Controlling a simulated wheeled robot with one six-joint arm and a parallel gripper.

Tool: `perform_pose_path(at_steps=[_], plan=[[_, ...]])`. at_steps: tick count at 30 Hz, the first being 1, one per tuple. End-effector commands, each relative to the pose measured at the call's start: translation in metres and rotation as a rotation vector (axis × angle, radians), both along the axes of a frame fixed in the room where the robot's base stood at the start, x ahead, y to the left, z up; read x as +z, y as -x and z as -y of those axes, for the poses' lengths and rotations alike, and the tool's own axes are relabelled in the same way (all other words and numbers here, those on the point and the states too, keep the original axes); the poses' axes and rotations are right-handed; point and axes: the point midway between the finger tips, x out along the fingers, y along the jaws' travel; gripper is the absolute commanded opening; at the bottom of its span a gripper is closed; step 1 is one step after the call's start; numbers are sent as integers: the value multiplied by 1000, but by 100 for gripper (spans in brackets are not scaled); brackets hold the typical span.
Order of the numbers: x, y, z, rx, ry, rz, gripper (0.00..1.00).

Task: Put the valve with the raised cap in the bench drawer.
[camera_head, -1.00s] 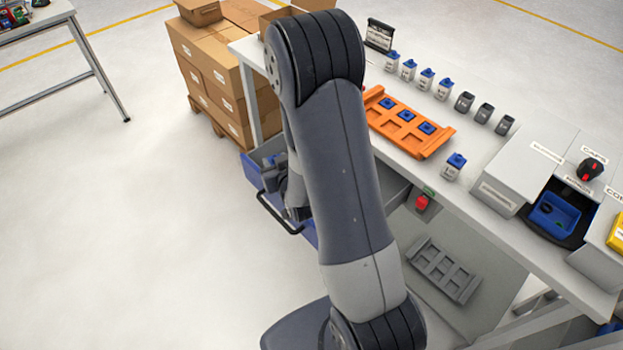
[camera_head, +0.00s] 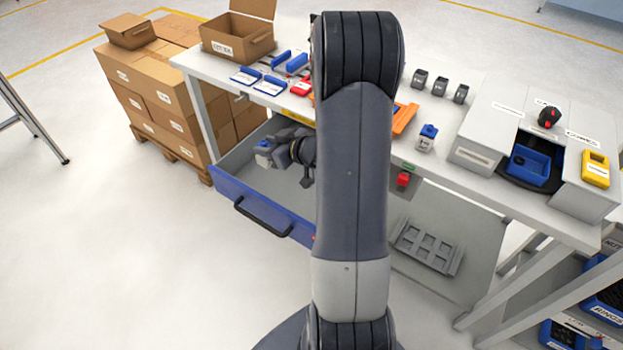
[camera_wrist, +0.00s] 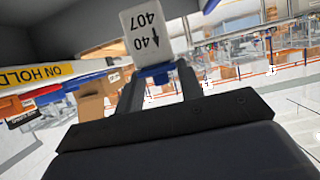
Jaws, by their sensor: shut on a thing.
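My gripper (camera_head: 280,152) is shut on a valve (camera_head: 264,160) with a white body and a blue cap. In the wrist view, the white body (camera_wrist: 146,34), marked 40 and 407 with an arrow, sticks out beyond the fingertips (camera_wrist: 160,80). The blue part is between the fingers; whether the cap is raised is hard to tell. The bench drawer (camera_head: 240,203), with a blue front and black handle, is pulled open. My gripper and the valve appear over its grey inside; their height above the floor of the drawer is unclear.
The bench top (camera_head: 480,190) is above and behind the drawer. Another blue-capped valve (camera_head: 426,138) stands there, with an orange tray (camera_head: 404,118) partly behind my arm. Stacked cartons (camera_head: 165,95) stand left of the drawer. The visible drawer floor looks clear.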

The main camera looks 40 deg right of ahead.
Motion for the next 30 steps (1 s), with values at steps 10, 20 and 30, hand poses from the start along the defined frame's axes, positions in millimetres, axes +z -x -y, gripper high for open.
perform_pose_path(at_steps=[10,20,30], plan=[[-37,9,17,21,-4,-4,12],[-69,8,16,21,-1,1,12],[-105,9,16,22,-1,1,12]])
